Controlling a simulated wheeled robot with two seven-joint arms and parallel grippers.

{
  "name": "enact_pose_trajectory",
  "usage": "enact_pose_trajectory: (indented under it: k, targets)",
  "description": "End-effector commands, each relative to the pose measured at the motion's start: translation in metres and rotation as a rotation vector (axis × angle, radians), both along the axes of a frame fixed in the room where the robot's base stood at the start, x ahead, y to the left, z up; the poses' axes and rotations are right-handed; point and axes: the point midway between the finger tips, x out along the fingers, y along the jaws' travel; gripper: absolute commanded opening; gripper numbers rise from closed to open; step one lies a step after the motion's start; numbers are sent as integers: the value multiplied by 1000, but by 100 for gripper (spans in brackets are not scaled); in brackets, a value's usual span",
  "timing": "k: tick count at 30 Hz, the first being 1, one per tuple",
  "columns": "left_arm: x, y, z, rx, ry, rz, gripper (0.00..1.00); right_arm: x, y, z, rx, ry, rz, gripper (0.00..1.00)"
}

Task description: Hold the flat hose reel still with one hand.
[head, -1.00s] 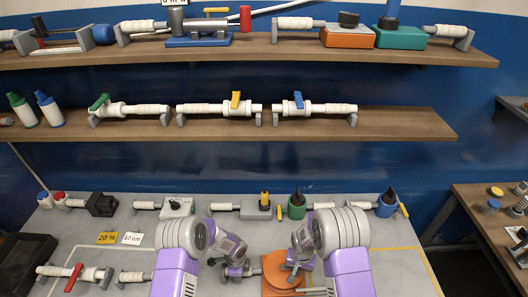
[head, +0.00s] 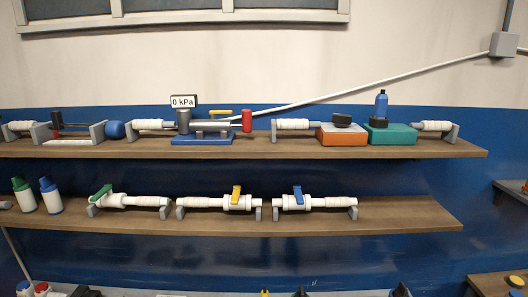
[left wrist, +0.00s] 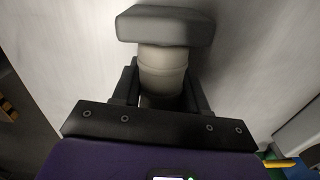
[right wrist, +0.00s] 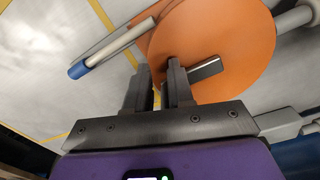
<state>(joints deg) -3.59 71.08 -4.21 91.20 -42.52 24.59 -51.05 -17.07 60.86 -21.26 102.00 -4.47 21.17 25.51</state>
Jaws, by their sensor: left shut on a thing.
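The flat hose reel, which I take to be the flat orange disc (right wrist: 235,35), fills the upper right of the right wrist view, with a short dark bar (right wrist: 206,70) on its face. My right gripper (right wrist: 160,80) points at the disc's lower left edge, its fingers apart with a gap between them. My left gripper (left wrist: 160,85) is shut on a pale ribbed cylinder (left wrist: 162,68) capped by a grey block (left wrist: 165,25). I cannot tell whether this cylinder joins the reel. The head view shows neither gripper nor the reel.
A pale rod with a blue end (right wrist: 78,70) lies beside the disc. Another pale cylinder (right wrist: 294,20) is at its right. In the head view, an upper shelf (head: 250,146) and lower shelf (head: 400,216) hold pipe fittings and a 0 kPa gauge (head: 183,101). The bench top is mostly out of view.

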Motion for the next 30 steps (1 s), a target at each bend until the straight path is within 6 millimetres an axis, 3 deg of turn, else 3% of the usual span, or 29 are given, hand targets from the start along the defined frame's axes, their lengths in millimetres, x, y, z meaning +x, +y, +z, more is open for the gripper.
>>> enact_pose_trajectory:
  k: [18, 30]
  targets:
    - [-1, -4, -1, -6, 1, -4, 2, 1, 2, 60, 4, -5, 3, 28]
    - [0, -3, 0, -6, -2, -3, 1, 0, 2, 70, 2, -1, 2, 28]
